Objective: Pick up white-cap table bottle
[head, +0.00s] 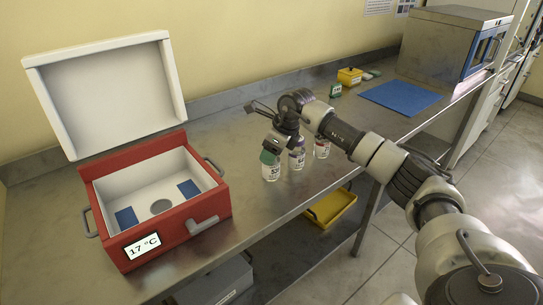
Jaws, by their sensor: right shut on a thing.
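Three small white bottles stand in a row on the steel bench. The left one (270,172) has a green cap. The middle one (297,160) has a dark bluish label, and its cap is hidden by my right gripper. The right one (322,151) has a red label, and my arm hides its top. My right gripper (292,143) reaches down from above and is shut at the top of the middle bottle, close beside the green cap. That bottle looks upright, and I cannot tell whether it is off the bench. My left gripper is not in view.
A red cooler box (182,237) with an open white lid (105,92) and a 17 °C display stands at left. A blue mat (402,97), a yellow box (349,77) and a steel incubator (450,45) are further back. A yellow bin (331,209) sits below the bench edge.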

